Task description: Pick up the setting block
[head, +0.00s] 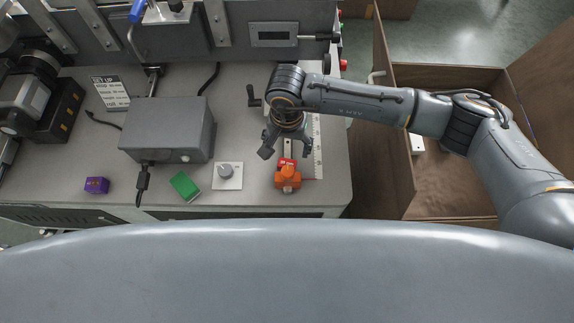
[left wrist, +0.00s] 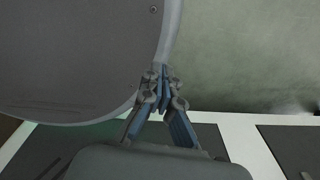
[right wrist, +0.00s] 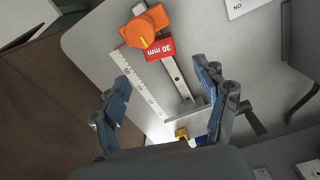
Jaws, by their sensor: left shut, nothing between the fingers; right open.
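A red block marked "30 mm" (right wrist: 160,49) lies against an orange knobbed stop (right wrist: 147,25) on a narrow metal rail. In the head view the red block (head: 287,164) is just behind the orange stop (head: 288,179). A green block (head: 184,186) and a purple block (head: 96,185) lie farther left on the bench; I cannot read them. My right gripper (head: 287,152) is open and empty over the rail, its fingers spread (right wrist: 163,82) short of the red block. My left gripper (left wrist: 164,74) is shut and empty, seen only in its wrist view.
A white scale (right wrist: 140,85) runs along the rail. A white plate with a grey knob (head: 227,175) sits left of the stop, and a grey box (head: 168,130) stands behind. A set-up card (head: 110,93) lies at back left. A brown open crate (head: 450,195) is right of the bench.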

